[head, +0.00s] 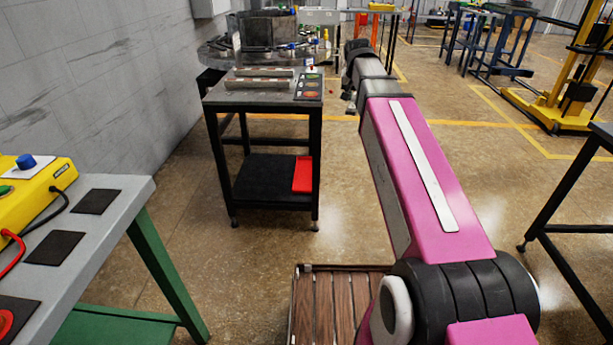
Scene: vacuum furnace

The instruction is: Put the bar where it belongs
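Two long, narrow bar-like pieces lie side by side on the grey top of the black-framed table (240,98) in the head view. One piece (262,73) is behind the other (256,84); I cannot tell which, if either, is the bar or whether they are parts of a holder. My gripper (350,106) hangs at the far end of my pink arm, to the right of the table. It is small and partly hidden by my arm, so its fingers and anything between them cannot be made out.
A dark panel with coloured spots (309,87) lies at the table's right end. A red tray (302,174) is on its lower shelf. A cluttered round table (220,53) stands behind. A grey bench (115,210) is at left, a dark table (603,135) at right.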

